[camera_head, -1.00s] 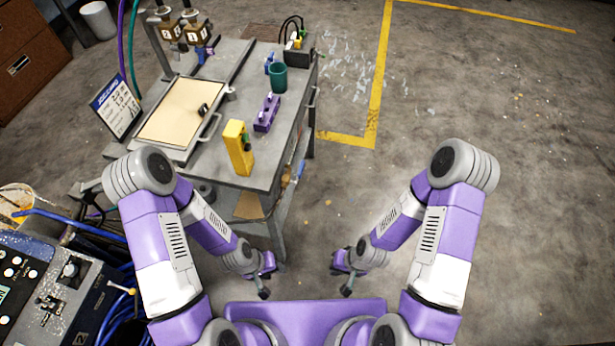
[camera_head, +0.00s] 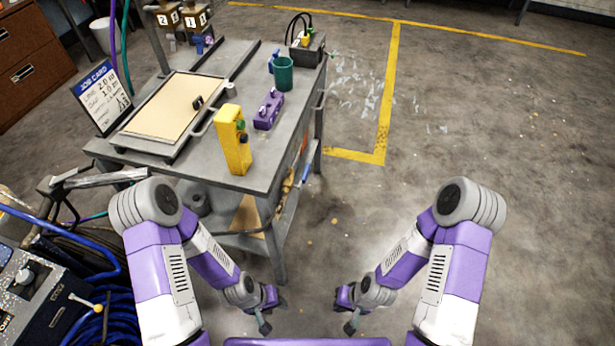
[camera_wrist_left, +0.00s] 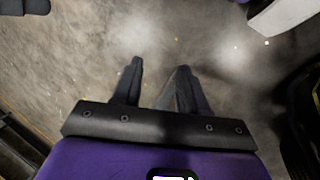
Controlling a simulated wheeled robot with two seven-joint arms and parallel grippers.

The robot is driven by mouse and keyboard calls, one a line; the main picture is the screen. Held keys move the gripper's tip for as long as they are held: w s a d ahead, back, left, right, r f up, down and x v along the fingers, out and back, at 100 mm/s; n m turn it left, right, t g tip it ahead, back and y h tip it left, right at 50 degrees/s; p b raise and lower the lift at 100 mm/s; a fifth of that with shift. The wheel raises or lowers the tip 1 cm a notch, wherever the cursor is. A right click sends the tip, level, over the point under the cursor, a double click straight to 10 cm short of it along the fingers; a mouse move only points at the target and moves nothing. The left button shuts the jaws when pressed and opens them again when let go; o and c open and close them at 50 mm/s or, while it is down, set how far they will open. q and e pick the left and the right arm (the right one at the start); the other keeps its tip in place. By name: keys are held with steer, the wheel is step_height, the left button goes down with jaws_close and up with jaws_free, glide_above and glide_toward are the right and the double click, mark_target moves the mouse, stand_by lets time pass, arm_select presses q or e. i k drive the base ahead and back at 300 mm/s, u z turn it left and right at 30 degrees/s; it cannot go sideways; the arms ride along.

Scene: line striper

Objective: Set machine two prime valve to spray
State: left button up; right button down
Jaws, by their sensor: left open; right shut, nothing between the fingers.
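A dark machine (camera_head: 52,318) with a speckled top shows in part at the lower left of the head view. A small lever with a pale yellow tip (camera_head: 86,303) sticks out of its side; I cannot tell its setting. The machine's number is not readable now. My left gripper (camera_head: 270,312) hangs low over the floor, right of the machine and well apart from it. Its two dark fingers (camera_wrist_left: 160,72) are open and empty in the left wrist view. My right gripper (camera_head: 348,312) hangs to its right, shut and empty.
Blue hoses (camera_head: 105,318) lie beside the machine. The floor at right (camera_head: 530,180) is clear.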

mark_target(302, 179)
steer(key=z, duration=0.55)
steer(key=k, duration=0.65)
steer(key=z, duration=0.7)
steer(key=i, duration=1.05)
steer(key=u, duration=0.65)
steer(key=i, duration=0.4)
steer(key=u, duration=0.25)
